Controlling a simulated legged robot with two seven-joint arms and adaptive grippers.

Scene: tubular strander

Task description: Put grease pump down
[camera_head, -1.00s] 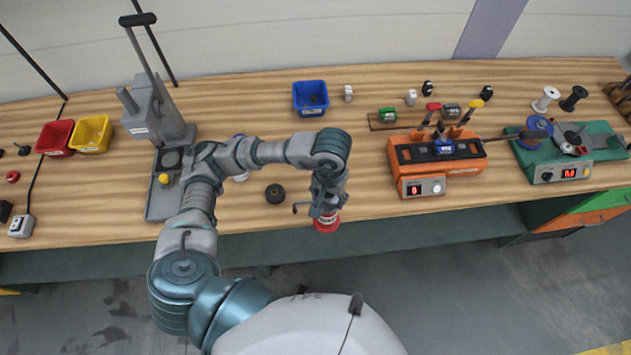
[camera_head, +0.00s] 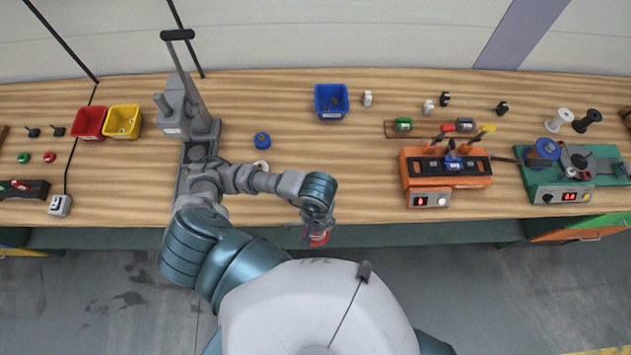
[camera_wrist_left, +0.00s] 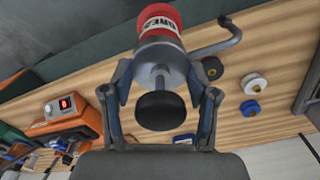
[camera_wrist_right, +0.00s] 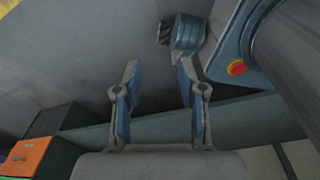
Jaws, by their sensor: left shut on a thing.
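The grease pump (camera_wrist_left: 160,28) has a red labelled body, a grey bent spout and a black round knob. In the left wrist view my left gripper (camera_wrist_left: 160,85) is shut on it, a finger on each side. In the head view the pump's red part (camera_head: 319,239) shows below my left gripper (camera_head: 318,218), at the bench's front edge. Whether it touches the bench cannot be told. In the right wrist view my right gripper (camera_wrist_right: 158,75) is open and empty, with grey floor and the bench edge behind it.
The wooden bench (camera_head: 360,190) has clear room in its middle. An orange device (camera_head: 447,178) and a green device (camera_head: 568,180) stand at right. A grey lever press (camera_head: 188,115) stands at left. Blue (camera_head: 331,101), yellow (camera_head: 122,121) and red (camera_head: 89,122) bins stand towards the back.

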